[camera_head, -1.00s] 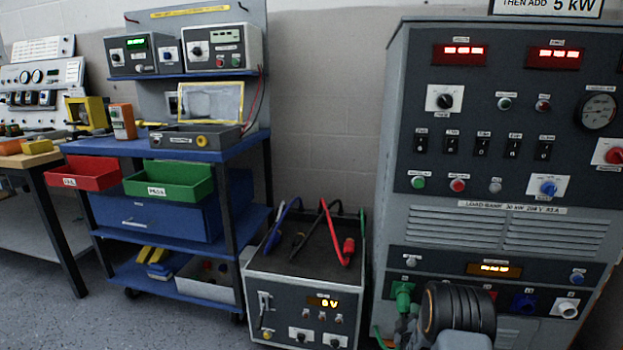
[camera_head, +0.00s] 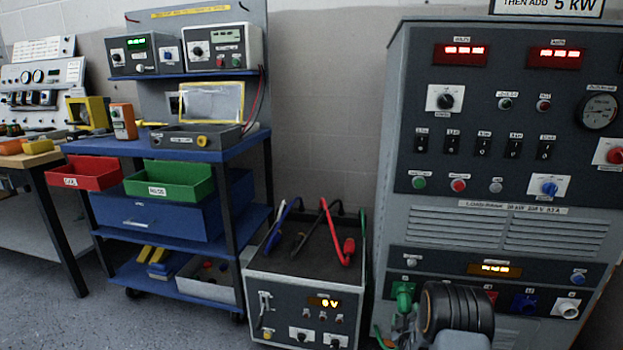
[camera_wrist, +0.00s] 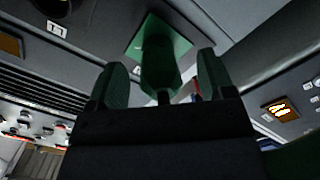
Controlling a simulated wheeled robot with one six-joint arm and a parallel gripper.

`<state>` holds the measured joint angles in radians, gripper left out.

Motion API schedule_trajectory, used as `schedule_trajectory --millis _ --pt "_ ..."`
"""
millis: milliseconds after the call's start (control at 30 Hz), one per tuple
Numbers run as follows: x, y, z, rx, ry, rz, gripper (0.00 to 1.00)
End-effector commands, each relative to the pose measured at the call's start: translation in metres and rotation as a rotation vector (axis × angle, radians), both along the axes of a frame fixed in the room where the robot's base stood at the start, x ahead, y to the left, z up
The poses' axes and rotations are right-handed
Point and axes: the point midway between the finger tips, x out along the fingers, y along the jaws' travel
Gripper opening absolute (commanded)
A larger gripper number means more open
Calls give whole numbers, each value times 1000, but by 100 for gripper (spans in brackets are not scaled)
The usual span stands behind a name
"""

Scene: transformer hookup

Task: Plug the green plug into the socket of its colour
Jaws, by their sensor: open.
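The green plug (camera_wrist: 160,72) stands against the green square socket plate (camera_wrist: 185,45) in the wrist view, its body pointing toward my gripper. It looks inserted, but I cannot see how deep it sits. My gripper (camera_wrist: 162,75) is open, with one finger on each side of the plug and a visible gap beside it. In the head view the green socket area (camera_head: 403,289) is at the lower left of the load bank panel. My gripper (camera_head: 402,322) is just below it, partly hidden by my wrist. A piece of green cable (camera_head: 377,333) shows at the lower left.
The load bank (camera_head: 480,225) fills the right side. A blue socket (camera_head: 524,303) and a white socket (camera_head: 567,308) lie right of my wrist; a red one (camera_head: 491,296) is partly hidden. A test unit (camera_head: 302,280) with loose leads stands to the left.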

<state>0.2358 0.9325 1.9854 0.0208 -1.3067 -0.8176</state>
Motion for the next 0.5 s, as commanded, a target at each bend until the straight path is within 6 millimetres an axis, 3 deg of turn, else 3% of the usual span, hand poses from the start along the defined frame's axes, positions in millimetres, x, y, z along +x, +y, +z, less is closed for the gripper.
schedule_trajectory --millis 167,500 --pt "-3 0 2 -2 -3 -1 75" --pt "-31 5 0 0 0 -3 75"
